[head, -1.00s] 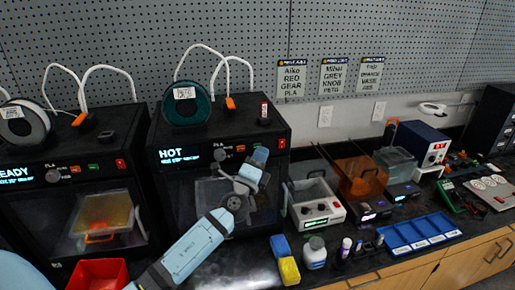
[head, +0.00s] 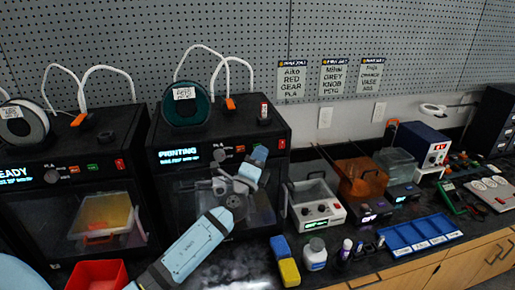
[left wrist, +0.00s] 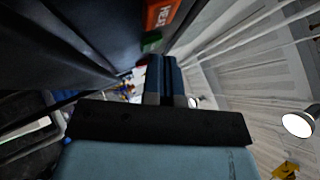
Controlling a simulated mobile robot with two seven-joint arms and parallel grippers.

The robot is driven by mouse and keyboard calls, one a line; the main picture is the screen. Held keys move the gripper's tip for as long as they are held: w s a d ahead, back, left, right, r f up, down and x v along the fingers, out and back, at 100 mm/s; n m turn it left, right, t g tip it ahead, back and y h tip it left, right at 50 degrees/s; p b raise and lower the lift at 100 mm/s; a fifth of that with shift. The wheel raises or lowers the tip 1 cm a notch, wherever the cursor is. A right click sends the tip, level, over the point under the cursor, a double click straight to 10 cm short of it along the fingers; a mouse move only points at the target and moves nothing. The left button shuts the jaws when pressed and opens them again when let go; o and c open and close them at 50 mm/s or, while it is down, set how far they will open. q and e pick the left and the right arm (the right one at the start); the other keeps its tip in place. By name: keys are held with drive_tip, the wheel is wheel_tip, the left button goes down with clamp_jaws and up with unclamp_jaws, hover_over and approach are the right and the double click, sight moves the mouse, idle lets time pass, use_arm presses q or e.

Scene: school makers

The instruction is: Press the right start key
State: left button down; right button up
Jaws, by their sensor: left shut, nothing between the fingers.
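The right printer (head: 170,215) is a black box whose display (head: 180,154) reads PRINTING. Its front panel has a knob (head: 219,155), an orange key (head: 241,148) and a red switch (head: 282,143). My left gripper (head: 260,154) is shut and empty, up at this panel between the orange key and the red switch, and covers the green key's place. In the left wrist view, the green key (left wrist: 152,41) shows just beyond the shut fingers (left wrist: 164,75), beside the orange HEAT key (left wrist: 160,14). Whether the fingertips touch the green key cannot be told. My right gripper is not in view.
The left printer (head: 60,205) reads READY.

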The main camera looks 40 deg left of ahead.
use_arm(q)
drive_tip(key=shift+s+d, duration=0.4)
drive_tip(key=s+d, duration=0.3)
drive_tip(key=d, duration=0.1)
drive_tip(key=shift+s+d, duration=0.3)
drive_tip(key=shift+s, duration=0.1)
idle(0.9)
drive_tip(key=s+d+f+n+g+h+p, duration=0.1)
drive_tip(key=s+d+f+n+g, duration=0.15)
drive_tip(key=f, duration=0.45)
drive_tip(key=s+d+f+n+g+h, duration=0.1)
drive_tip(key=s+f+n+g, duration=0.1)
drive_tip(key=s+f+n, duration=0.3)
drive_tip(key=s+d+f+n+g+h+p, duration=0.1)
drive_tip(key=s+d+f+g, duration=0.1)
drive_tip(key=f, duration=0.6)
drive_tip(key=s+d+f+n+g+h, duration=0.2)
drive_tip(key=s+d+f+n, duration=0.2)
drive_tip(key=s, duration=0.3)
drive_tip(key=s+d+f+n+g+h, duration=0.2)
drive_tip(key=s+d+f+n+g, duration=0.1)
drive_tip(key=s+f, duration=0.4)
drive_tip(key=shift+s+d+n+p, duration=0.3)
drive_tip(key=shift+s+d+n, duration=0.4)
drive_tip(key=shift+d, duration=0.25)
